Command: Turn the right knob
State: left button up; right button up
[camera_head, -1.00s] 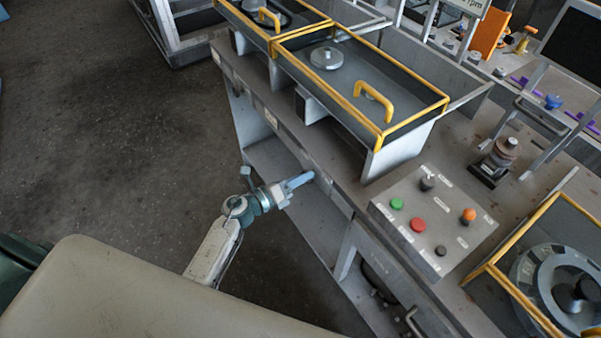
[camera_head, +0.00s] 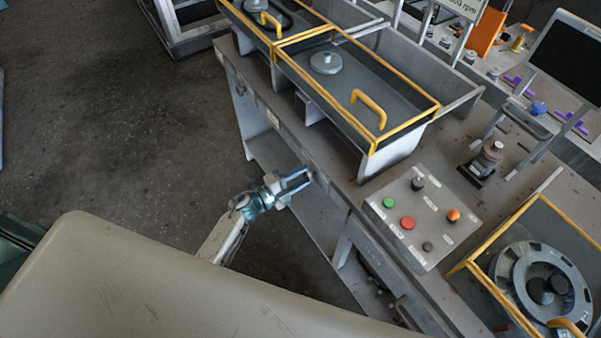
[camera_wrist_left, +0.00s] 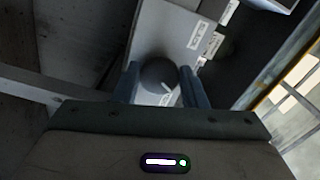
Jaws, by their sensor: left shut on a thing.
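My left gripper (camera_head: 298,180) reaches the grey front face of the bench, its two blue fingers seen one above the other. In the left wrist view a round dark knob (camera_wrist_left: 158,76) with a white pointer line sits between the fingers (camera_wrist_left: 160,86). The gripper is shut on this knob. The pointer slants toward the lower right in that view. In the head view the knob is hidden at the fingertips. My right gripper is not in view.
A control box (camera_head: 424,221) with green, red and orange buttons and black knobs stands on the bench, right of the gripper. Behind are yellow-edged covers with a yellow handle (camera_head: 368,106). A round flanged part (camera_head: 545,282) sits at right. The floor at left is clear.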

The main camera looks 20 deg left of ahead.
pick_arm(q)
jog(key=shift+n+p, duration=0.55)
jog(key=shift+n, duration=0.55)
jog(key=shift+f, duration=0.1)
jog(key=o, duration=1)
jog(key=shift+c, duration=0.2)
jog(key=shift+s, duration=0.1)
jog(key=shift+s+a+f, duration=0.1)
jog(key=shift+s+a, duration=0.2)
jog(key=b+v, duration=0.3)
jog(key=v, duration=0.6)
jog(key=shift+s+a, duration=0.25)
jog(key=shift+s, duration=0.1)
